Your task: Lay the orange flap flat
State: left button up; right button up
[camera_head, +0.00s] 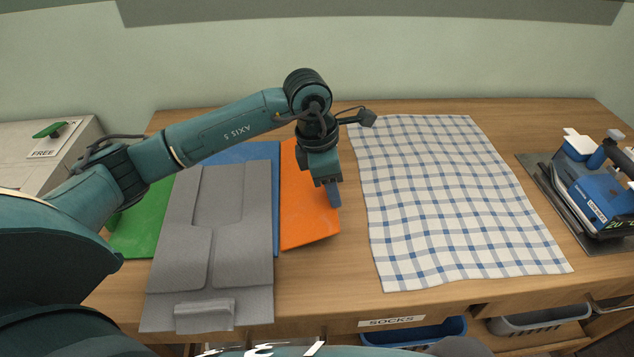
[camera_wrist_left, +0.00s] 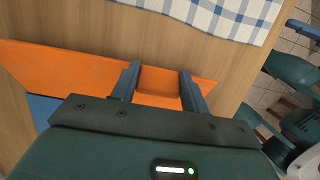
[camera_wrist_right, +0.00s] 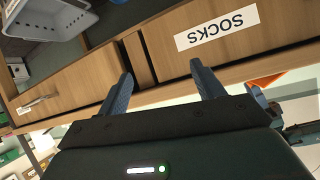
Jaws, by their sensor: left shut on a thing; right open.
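The orange flap (camera_head: 303,215) is the right panel of a folding board on the table, beside the blue panel (camera_head: 245,152). It looks spread out to the right; I cannot tell whether it touches the table all over. My left gripper (camera_head: 333,196) is at its right edge. In the left wrist view the flap (camera_wrist_left: 70,68) runs between the fingers of the left gripper (camera_wrist_left: 160,70), which is shut on it. A folded grey garment (camera_head: 195,270) lies over the board left of the flap. My right gripper (camera_wrist_right: 160,70) is open and empty, facing the drawer front.
The green panel (camera_head: 140,220) is at the left. A blue-checked cloth (camera_head: 440,200) lies flat right of the flap, with a narrow strip of bare table between. A blue iron (camera_head: 590,190) rests on a dark plate at the far right. A drawer front labelled SOCKS (camera_wrist_right: 215,28) faces my right gripper.

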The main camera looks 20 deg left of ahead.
aim_at(349, 213)
pick_arm(q)
jog(key=d+f+b, duration=0.1)
jog(key=w+f+b, duration=0.1)
jog(key=f, duration=0.1)
jog(key=shift+d+b, duration=0.4)
jog(key=shift+o, duration=0.2)
jog(key=shift+w+d+f+b, duration=0.1)
jog(key=shift+d+f+b, duration=0.15)
jog(key=shift+f+b, duration=0.35)
jog(key=shift+w+d+f+b, duration=0.1)
jog(key=shift+d+f+b, duration=0.1)
jog(key=shift+f+b, duration=0.3)
jog(key=shift+c, duration=0.2)
pick_arm(e)
jog(key=shift+s+d+f+m+t, duration=0.35)
jog(key=shift+d+t, duration=0.15)
jog(key=shift+t, duration=0.3)
pick_arm(q)
jog(key=shift+f, duration=0.1)
pick_arm(e)
jog(key=shift+r, duration=0.2)
pick_arm(q)
jog(key=o, duration=1.4)
jog(key=shift+d, duration=0.1)
pick_arm(e)
jog(key=shift+d+f, duration=0.1)
